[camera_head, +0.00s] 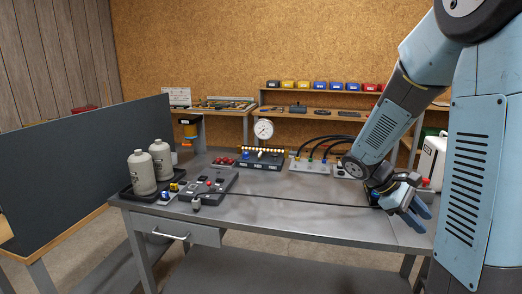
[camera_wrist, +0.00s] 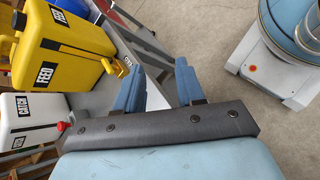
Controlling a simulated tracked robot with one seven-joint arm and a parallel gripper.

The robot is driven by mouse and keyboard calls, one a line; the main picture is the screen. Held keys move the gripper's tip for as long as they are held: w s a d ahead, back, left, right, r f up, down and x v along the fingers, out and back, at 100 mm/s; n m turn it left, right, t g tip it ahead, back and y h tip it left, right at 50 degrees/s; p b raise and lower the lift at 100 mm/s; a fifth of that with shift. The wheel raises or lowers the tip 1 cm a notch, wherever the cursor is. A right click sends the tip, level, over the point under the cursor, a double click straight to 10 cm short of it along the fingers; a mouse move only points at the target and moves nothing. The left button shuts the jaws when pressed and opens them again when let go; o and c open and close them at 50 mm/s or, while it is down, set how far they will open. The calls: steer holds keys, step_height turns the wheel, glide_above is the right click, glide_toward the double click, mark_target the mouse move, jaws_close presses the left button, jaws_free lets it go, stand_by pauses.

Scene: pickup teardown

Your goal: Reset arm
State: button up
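My gripper (camera_head: 418,214) hangs at the end of my bent arm, over the right end of the grey metal workbench (camera_head: 290,222). Its blue fingers point down and to the right in the head view. In the wrist view the two blue fingers (camera_wrist: 160,76) stand apart, with nothing between them. My gripper is open and empty. A dark cable runs across the bench top and its right end passes behind my gripper.
Two grey bottles (camera_head: 152,167) stand in a black tray at the bench's left. A pressure gauge (camera_head: 263,129) and a hose manifold (camera_head: 310,165) stand at the back. A yellow FEED container (camera_wrist: 62,45) and a white CATCH container (camera_wrist: 35,120) are left of the fingers.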

steer(key=s+a+r+m+t+y, duration=0.3)
steer(key=s+a+r+t+y, duration=0.1)
steer(key=a, duration=0.4)
steer(key=s+a+r+m+t+y, duration=0.4)
steer(key=s+a+r+t+y, duration=0.1)
steer(key=s+a+r, duration=0.2)
steer(key=shift+s+a+r+t, duration=0.25)
steer(key=shift+a+r+t, duration=0.15)
steer(key=shift+a+r, duration=0.2)
